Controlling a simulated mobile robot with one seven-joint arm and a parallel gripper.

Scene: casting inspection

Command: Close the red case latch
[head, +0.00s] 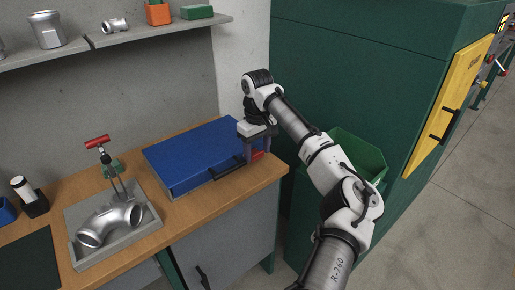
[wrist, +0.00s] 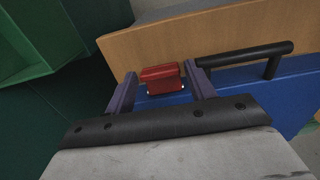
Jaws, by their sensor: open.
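The blue case (head: 200,155) lies flat and shut on the wooden workbench, with a black handle along its front edge. The red latch (head: 258,155) is at the case's front right corner, partly hidden by my gripper in the head view. In the wrist view the red latch (wrist: 161,77) shows between my two finger tips, against the blue case (wrist: 240,92). My gripper (wrist: 158,80) is open, with one finger on each side of the latch. I cannot tell whether the fingers touch it. In the head view my gripper (head: 257,150) is over that corner.
The black handle (wrist: 245,55) is close to one finger. A green bin (head: 357,155) and a tall green cabinet (head: 350,60) stand right of the bench.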

